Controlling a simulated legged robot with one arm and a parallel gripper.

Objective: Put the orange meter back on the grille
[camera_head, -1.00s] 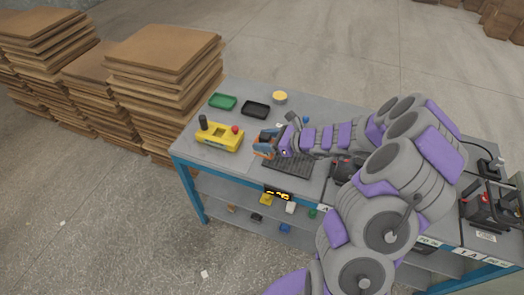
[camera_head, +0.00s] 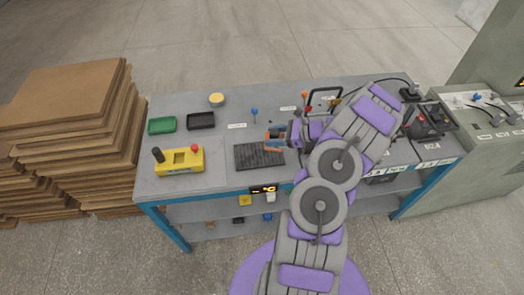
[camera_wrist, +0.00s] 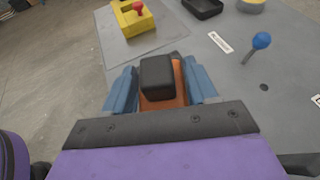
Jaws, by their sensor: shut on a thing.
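The orange meter (camera_wrist: 165,102) with a black block-shaped top shows in the wrist view between the two blue fingers of my gripper (camera_wrist: 162,88). My gripper is shut on it. In the head view my gripper (camera_head: 275,140) is at the upper right part of the dark grille (camera_head: 256,159), and a little orange of the meter shows between the fingers. I cannot tell whether the meter touches the grille or hangs just above it. The grille lies flat on the grey bench and is not seen in the wrist view, where the meter and my wrist fill the lower middle.
A yellow box (camera_head: 183,160) with a red knob and a black post stands left of the grille. Green (camera_head: 162,125) and black (camera_head: 201,120) trays, a yellow round dish (camera_head: 217,99) and a blue-topped lever (camera_head: 254,113) stand behind. Batteries (camera_head: 425,122) stand at right.

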